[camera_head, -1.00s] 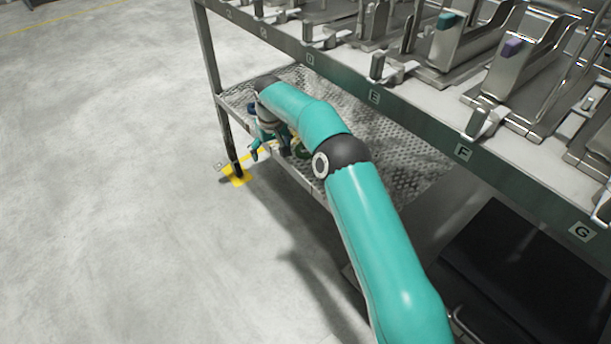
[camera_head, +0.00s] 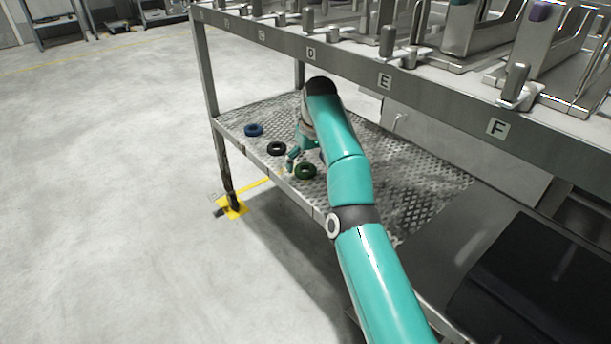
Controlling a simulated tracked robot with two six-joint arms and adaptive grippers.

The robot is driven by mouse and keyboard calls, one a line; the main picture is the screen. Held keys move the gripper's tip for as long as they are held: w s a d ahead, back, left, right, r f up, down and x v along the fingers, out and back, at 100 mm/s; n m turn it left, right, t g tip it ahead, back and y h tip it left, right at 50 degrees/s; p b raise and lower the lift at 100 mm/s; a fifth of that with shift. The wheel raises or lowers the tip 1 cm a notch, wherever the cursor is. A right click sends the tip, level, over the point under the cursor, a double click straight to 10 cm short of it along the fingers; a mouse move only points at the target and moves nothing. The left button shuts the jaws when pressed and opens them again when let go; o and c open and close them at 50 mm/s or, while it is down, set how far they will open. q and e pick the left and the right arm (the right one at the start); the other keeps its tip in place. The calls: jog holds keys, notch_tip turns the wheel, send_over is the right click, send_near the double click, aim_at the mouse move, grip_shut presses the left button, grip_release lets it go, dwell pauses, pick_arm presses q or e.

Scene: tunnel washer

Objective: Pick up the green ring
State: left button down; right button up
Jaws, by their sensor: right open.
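The green ring (camera_head: 305,171) lies flat on the perforated lower shelf (camera_head: 405,200), near its front edge. My right gripper (camera_head: 293,158) is open and just above and behind the green ring, slightly to its left. My arm hides part of the gripper, and I cannot tell whether a finger touches the ring. My left gripper is not in view.
A black ring (camera_head: 276,148) and a blue ring (camera_head: 254,130) lie on the shelf to the left. Another blue ring is mostly hidden by my arm. The upper rack beam (camera_head: 345,70), lettered D, E, F, hangs over the shelf. A rack leg (camera_head: 222,160) stands at left.

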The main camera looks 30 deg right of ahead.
jog(key=shift+x, duration=1.2)
jog(key=shift+w+d, duration=0.15)
jog(key=shift+d, duration=0.05)
jog(key=shift+a+r, duration=0.1)
jog(key=shift+r, duration=0.1)
jog(key=c, duration=0.5)
jog(key=shift+f, duration=0.15)
jog(key=c, duration=0.7)
jog(key=shift+o, duration=0.2)
jog(key=shift+p, duration=0.3)
